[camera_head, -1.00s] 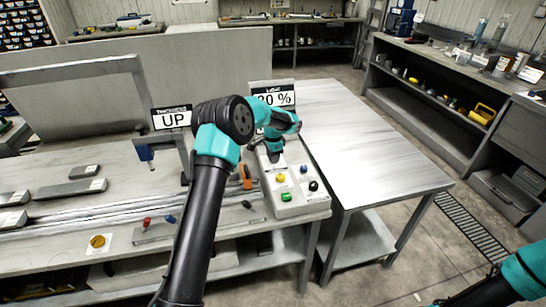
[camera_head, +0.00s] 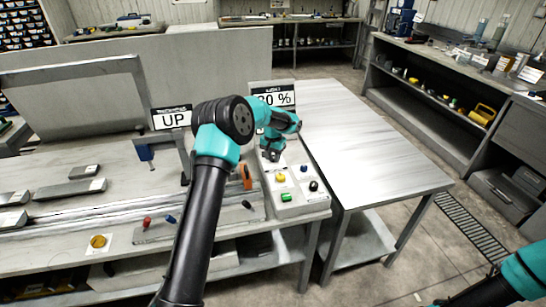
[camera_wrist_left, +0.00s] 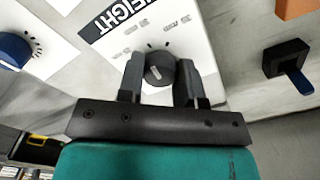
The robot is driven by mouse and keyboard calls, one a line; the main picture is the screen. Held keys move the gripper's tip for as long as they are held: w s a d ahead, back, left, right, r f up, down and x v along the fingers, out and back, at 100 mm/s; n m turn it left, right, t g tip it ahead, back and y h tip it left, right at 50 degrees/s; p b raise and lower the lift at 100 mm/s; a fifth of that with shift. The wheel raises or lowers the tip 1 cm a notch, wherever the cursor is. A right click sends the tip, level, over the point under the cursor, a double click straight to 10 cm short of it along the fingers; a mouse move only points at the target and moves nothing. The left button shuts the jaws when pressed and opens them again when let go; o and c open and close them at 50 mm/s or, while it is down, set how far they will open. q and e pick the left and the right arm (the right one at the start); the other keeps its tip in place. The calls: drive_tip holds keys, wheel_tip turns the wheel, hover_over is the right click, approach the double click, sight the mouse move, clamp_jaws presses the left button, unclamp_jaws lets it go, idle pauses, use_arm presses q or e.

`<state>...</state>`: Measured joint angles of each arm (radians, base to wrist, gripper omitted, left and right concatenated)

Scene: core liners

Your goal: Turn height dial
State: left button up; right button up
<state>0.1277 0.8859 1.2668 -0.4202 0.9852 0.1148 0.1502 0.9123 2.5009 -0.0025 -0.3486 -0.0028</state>
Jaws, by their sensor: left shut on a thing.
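The height dial (camera_wrist_left: 159,70) is a round dark knob with a pale pointer line on a white panel marked "HEIGHT" in the left wrist view. My left gripper (camera_wrist_left: 161,78) is shut on the dial, one finger on each side. In the head view my left gripper (camera_head: 271,152) is over the back of the control box (camera_head: 290,208), and the dial is hidden there. My right gripper is out of view; only part of the right arm shows at the lower right.
Yellow (camera_head: 281,178), green (camera_head: 286,197) and black (camera_head: 313,186) controls sit on the box front. The metal table (camera_head: 370,140) to the right is clear.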

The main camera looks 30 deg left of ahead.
sight(273, 156)
use_arm(q)
drive_tip(key=shift+n, duration=0.6)
drive_tip(key=o, duration=0.9)
drive_tip(key=shift+o, duration=0.2)
drive_tip(key=shift+r, duration=0.1)
wheel_tip(273, 156, up, 17)
drive_tip(key=shift+r, duration=0.15)
